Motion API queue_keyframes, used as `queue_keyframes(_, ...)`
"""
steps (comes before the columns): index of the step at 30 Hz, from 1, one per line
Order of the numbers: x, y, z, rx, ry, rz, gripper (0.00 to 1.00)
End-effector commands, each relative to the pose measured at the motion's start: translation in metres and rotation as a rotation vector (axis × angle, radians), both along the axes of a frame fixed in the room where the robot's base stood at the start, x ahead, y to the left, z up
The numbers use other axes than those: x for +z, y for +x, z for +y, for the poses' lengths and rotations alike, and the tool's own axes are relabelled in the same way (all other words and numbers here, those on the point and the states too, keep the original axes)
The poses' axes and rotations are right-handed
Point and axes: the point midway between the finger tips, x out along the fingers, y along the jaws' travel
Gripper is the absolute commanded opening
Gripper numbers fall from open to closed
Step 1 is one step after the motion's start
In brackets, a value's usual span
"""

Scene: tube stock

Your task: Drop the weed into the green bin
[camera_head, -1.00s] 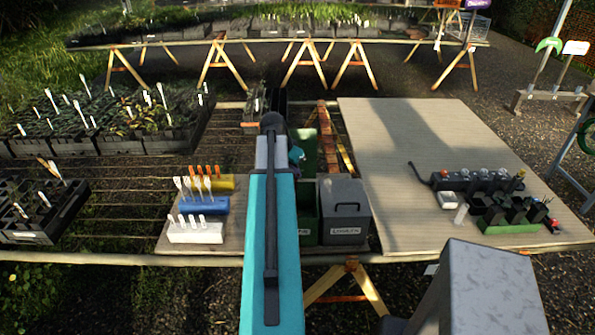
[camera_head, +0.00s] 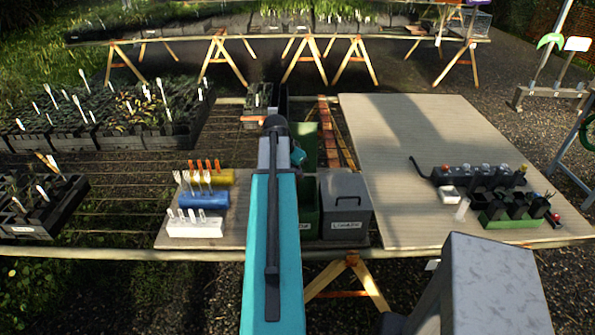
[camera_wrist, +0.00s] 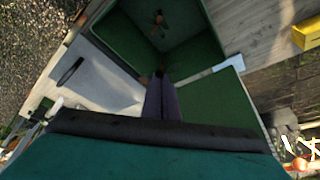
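The open green bin (camera_wrist: 199,57) fills the upper middle of the wrist view. In the head view its front (camera_head: 308,222) shows partly behind my arm, with a green panel upright behind it. My gripper (camera_wrist: 160,78) points into the bin's mouth, its two fingers close together. A small brownish thing, perhaps the weed (camera_wrist: 158,17), appears beyond the fingertips against the bin's inside. I cannot tell whether it hangs from the fingers or lies in the bin. A dark brown spot shows at the fingertips. In the head view my arm hides the gripper.
A grey lidded bin (camera_head: 345,207) with a handle stands right of the green bin. Yellow, blue and white label holders (camera_head: 196,228) stand on the left. A black row of holders (camera_head: 480,179) and a green-based tray (camera_head: 510,222) sit on the right board, whose middle is clear.

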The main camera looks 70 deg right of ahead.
Motion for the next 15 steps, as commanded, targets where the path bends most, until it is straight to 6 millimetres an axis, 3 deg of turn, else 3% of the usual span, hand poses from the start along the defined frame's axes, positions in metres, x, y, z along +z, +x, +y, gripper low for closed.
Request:
queue_keyframes(6, -0.021, -0.001, 0.000, -0.001, 0.000, 0.000, 0.00)
queue_keyframes(15, -0.029, -0.001, 0.000, -0.002, -0.001, 0.000, 0.00)
